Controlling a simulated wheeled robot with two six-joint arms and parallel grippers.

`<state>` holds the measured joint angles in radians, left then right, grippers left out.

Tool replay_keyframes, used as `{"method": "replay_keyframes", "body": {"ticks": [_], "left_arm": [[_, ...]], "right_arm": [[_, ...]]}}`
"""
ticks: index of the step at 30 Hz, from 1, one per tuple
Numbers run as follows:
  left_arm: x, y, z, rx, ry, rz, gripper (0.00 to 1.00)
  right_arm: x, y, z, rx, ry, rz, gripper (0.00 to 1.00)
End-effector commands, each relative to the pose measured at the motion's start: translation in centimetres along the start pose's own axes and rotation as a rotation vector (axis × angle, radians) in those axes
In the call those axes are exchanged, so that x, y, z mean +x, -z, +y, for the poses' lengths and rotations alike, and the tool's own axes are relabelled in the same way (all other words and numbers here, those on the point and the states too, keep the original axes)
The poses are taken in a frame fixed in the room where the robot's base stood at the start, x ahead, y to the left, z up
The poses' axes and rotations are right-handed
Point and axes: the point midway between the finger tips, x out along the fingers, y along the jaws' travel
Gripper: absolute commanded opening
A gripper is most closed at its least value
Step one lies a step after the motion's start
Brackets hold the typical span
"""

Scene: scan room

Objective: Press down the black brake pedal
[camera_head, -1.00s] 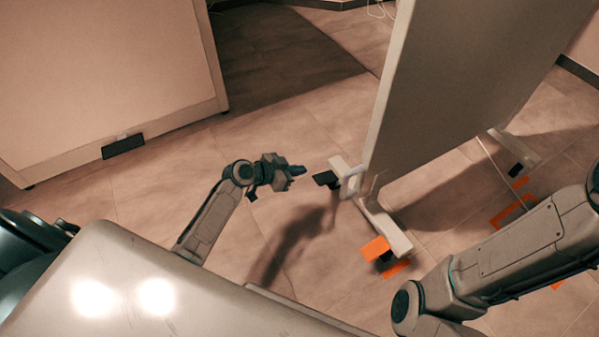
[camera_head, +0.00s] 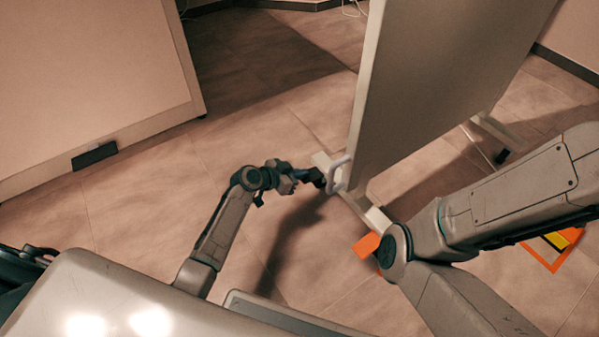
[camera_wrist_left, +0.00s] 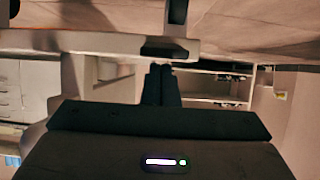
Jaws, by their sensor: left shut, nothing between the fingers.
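The black brake pedal (camera_wrist_left: 165,50) shows in the left wrist view as a dark pad by the white foot beam of the upright board. In the head view it lies at the near-left end of the board's white foot (camera_head: 322,160), where it is hard to tell from my dark fingertips. My left gripper (camera_head: 308,177) is shut and empty, right at the pedal. In the left wrist view its fingertips (camera_wrist_left: 161,70) point at the pedal from just below it in the picture; I cannot tell whether they touch. My right gripper is out of view.
The large upright board (camera_head: 430,90) stands on the foot, with a white handle (camera_head: 338,174) on its edge. An orange block (camera_head: 366,244) is on the floor near it. Another panel (camera_head: 90,80) stands at left. Tiled floor between them is clear.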

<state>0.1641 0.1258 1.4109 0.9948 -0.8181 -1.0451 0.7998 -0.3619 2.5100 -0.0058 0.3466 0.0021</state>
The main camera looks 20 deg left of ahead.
Motion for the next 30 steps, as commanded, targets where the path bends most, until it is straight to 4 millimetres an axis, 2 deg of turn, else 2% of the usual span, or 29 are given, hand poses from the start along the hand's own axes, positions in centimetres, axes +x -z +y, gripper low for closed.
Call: {"method": "replay_keyframes", "body": {"ticks": [30], "left_arm": [[0.02, -1.0, 0.0, -0.001, 0.0, -0.001, 0.0]], "right_arm": [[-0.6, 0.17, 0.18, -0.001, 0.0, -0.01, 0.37]]}}
